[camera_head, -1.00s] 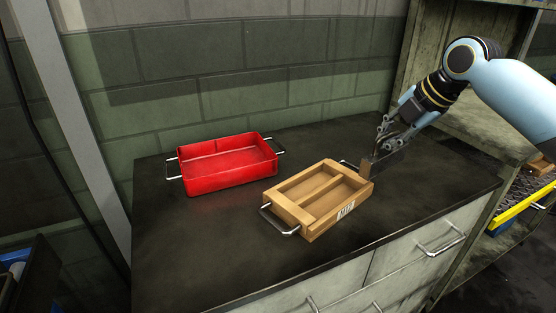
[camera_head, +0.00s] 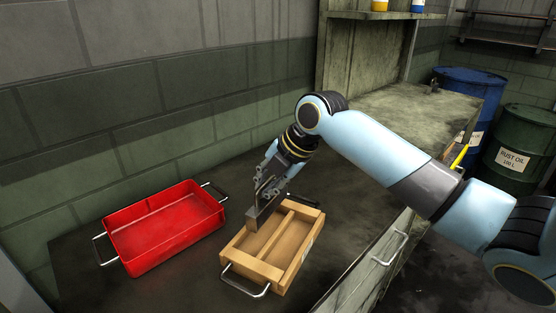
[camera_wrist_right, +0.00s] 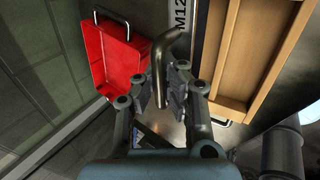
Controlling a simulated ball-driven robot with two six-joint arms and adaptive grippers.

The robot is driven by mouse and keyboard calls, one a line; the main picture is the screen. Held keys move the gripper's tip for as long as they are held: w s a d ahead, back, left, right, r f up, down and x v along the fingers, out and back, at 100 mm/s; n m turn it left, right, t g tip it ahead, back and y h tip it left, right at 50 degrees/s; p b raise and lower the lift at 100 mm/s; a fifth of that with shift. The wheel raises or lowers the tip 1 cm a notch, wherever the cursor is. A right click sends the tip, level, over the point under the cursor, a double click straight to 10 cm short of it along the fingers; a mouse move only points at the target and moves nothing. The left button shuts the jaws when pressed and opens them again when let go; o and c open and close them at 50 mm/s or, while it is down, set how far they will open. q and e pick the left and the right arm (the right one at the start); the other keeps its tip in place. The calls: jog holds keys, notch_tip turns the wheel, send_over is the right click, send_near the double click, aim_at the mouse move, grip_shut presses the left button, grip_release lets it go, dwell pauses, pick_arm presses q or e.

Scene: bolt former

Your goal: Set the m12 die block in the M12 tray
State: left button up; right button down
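The m12 die block (camera_head: 262,212) is a dark grey slab with a brownish end face. My right gripper (camera_head: 266,190) is shut on it from above. My left gripper is not in view.
An empty red tray (camera_head: 150,254) with metal handles stands left of the wooden tray on the dark bench top (camera_head: 90,284). A brick wall (camera_head: 120,100) closes off the back. Drums (camera_head: 512,150) and a second bench (camera_head: 405,105) stand to the right.

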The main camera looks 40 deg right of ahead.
aim_at(265, 204)
jog(key=shift+s+a+f, duration=0.1)
jog(key=shift+a+f, duration=0.15)
jog(key=shift+a, duration=0.25)
jog(key=shift+s+a+f, duration=0.1)
jog(key=shift+a+f, duration=0.15)
jog(key=shift+a, duration=0.25)
notch_tip(265, 204, down, 4)
jog(key=shift+r+p, duration=0.2)
jog(key=shift+p, duration=0.15)
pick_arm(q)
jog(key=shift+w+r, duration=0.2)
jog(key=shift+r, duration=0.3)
pick_arm(e)
jog(key=shift+f, duration=0.2)
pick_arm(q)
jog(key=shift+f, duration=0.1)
pick_arm(e)
jog(key=shift+f, duration=0.1)
jog(key=c, duration=1.9)
grip_release()
jog(key=shift+s+f, duration=0.1)
jog(key=shift+c, duration=0.2)
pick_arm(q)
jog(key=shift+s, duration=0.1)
pick_arm(e)
jog(key=o, duration=0.5)
jog(key=shift+c, duration=0.2)
